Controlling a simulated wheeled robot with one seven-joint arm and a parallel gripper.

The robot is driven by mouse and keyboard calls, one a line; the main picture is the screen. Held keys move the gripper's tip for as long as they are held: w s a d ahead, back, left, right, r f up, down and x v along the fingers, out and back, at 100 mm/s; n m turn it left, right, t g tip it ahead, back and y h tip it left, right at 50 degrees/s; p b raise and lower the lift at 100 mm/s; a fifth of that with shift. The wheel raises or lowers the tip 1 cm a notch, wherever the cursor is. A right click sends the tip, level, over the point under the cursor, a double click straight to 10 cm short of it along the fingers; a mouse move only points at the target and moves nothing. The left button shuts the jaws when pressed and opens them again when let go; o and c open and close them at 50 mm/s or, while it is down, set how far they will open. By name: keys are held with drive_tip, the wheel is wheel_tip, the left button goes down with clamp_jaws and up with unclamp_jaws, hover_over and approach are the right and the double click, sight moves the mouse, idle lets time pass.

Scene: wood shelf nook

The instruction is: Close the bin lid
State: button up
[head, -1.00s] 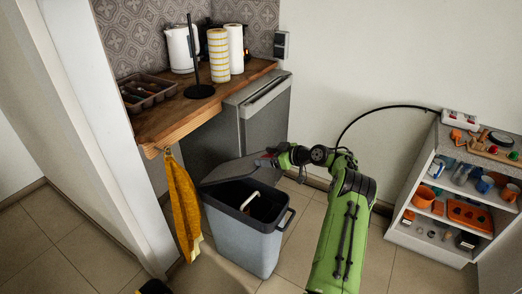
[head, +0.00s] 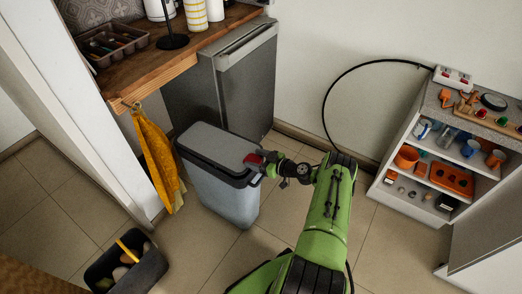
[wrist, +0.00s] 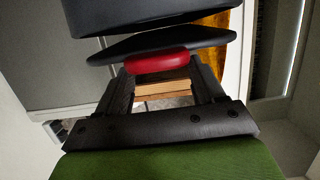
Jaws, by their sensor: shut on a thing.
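The bin (head: 225,198) is a grey-blue box with a dark rim, standing on the floor beside the grey cabinet. Its grey lid (head: 208,144) lies over the opening and hides the inside. A red tab (head: 252,159) sits at the lid's near right edge. My gripper (head: 257,160) is at that edge, shut on the red tab. In the wrist view, the tab (wrist: 157,63) is between my two fingers (wrist: 160,70). The dark lid edge (wrist: 165,40) shows there with a narrow gap to the dark part above it; whether the lid is fully seated I cannot tell.
A yellow towel (head: 157,160) hangs from the wooden counter (head: 165,65) left of the bin. A dark caddy (head: 125,265) is on the floor at front left. A white shelf (head: 405,180) with orange items stands at right. Floor between bin and shelf is clear.

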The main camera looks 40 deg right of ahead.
drive_tip(key=shift+s+f, duration=0.1)
drive_tip(key=shift+f, duration=0.1)
drive_tip(key=o, duration=1.5)
drive_tip(key=shift+r, duration=0.1)
drive_tip(key=p+v, duration=0.3)
drive_tip(key=v, duration=1.2)
drive_tip(key=shift+s+d+r, duration=0.15)
drive_tip(key=shift+s, duration=0.1)
